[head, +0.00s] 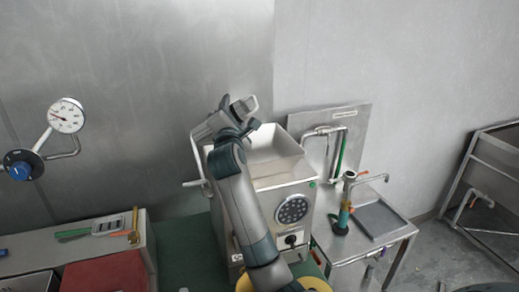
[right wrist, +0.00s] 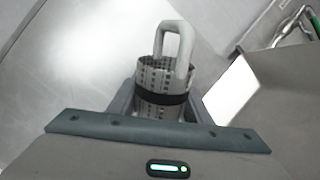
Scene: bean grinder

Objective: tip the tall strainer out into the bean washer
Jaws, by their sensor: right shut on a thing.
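My right gripper (right wrist: 160,110) is shut on the tall strainer (right wrist: 155,78), a perforated metal cylinder with a dark band and a pale looped handle. In the head view my right gripper (head: 236,122) is raised at the back left of the open hopper of a steel machine (head: 268,200), which appears to be the bean washer. My left gripper is not in view.
A steel wall stands close behind the machine. A pressure gauge (head: 66,115) and blue knob (head: 20,171) are at left, above a counter with a red mat (head: 105,273). A sink table (head: 377,222) with taps is at right. Bare floor lies beyond it.

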